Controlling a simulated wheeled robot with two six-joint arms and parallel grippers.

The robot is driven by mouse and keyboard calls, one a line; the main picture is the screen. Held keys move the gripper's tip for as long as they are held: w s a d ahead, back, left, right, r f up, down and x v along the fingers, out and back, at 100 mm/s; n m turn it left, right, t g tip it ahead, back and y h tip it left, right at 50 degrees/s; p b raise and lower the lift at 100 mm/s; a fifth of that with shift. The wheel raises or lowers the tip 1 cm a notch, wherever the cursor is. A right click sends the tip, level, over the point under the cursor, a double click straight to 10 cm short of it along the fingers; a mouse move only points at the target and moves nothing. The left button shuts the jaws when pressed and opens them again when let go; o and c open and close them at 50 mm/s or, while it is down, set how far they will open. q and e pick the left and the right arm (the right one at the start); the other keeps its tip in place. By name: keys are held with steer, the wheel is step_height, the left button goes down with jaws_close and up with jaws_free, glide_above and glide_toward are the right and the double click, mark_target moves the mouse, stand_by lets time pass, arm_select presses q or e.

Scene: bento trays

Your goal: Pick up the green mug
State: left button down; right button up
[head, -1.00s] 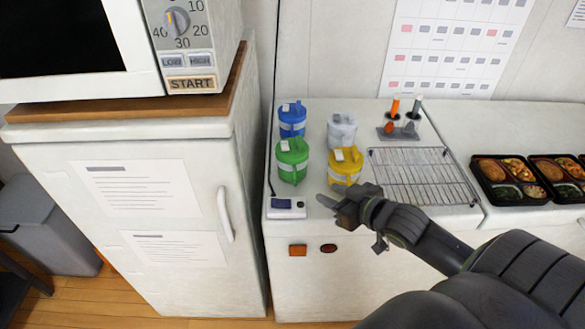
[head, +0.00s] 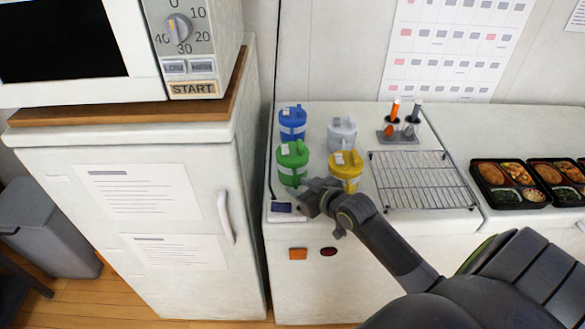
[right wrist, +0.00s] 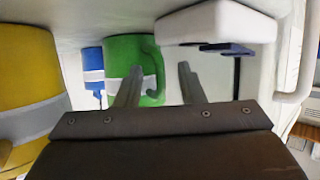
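The green mug (head: 292,160) has a lid and a pale band and stands upright on the white counter, in front of the blue mug. My right gripper (head: 298,194) is low over the counter, just in front of the green mug. In the right wrist view, which looks upside down, the two fingers (right wrist: 162,78) are apart with nothing held. The green mug (right wrist: 124,58) is beyond them, and its handle shows between the fingertips. I cannot tell whether a finger touches it. My left gripper is not in view.
A yellow mug (head: 346,172) stands close on the right, a blue mug (head: 292,125) and a grey mug (head: 342,134) behind. A small white device (head: 280,211) is beside the gripper. A wire rack (head: 422,180) and bento trays (head: 509,184) are to the right.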

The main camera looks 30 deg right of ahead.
steer(key=shift+c, duration=0.2)
jaws_close()
steer(key=shift+r, duration=0.1)
